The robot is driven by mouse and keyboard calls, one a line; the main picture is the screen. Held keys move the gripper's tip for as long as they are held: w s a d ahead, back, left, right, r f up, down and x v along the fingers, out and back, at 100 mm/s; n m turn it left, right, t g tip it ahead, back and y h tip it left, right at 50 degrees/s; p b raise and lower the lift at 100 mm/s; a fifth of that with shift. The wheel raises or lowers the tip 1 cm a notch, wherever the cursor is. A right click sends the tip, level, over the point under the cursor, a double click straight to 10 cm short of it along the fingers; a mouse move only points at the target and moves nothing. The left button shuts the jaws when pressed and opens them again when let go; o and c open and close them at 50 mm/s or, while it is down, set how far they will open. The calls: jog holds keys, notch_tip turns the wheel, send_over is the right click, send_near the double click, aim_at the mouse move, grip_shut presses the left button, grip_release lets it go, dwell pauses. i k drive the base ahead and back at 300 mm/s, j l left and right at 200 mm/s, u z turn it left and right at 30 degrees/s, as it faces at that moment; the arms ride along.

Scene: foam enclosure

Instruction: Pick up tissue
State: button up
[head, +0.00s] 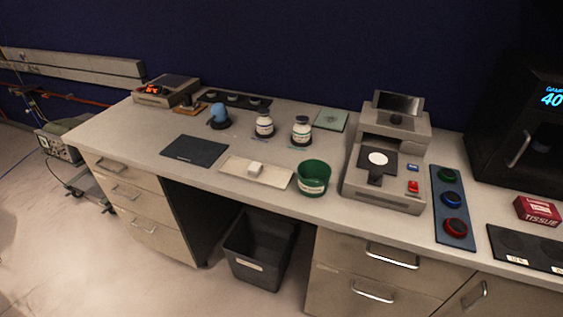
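The tissue box (537,211) is a small red box with "TISSUE" in white letters on its front. It sits upright on the worktop at the far right of the head view. It stands just behind a black mat with round recesses and in front of a black machine. My gripper does not show in this view.
A black machine (520,125) with a lit display stands behind the box. A black mat (520,246) and a blue strip with round coloured parts (453,205) lie nearby. A grey instrument (390,150), a green cup (313,178) and bottles stand leftward. A dark bin (258,250) stands below.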

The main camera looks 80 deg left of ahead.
aim_at(255, 168)
jog(key=u, duration=2.25)
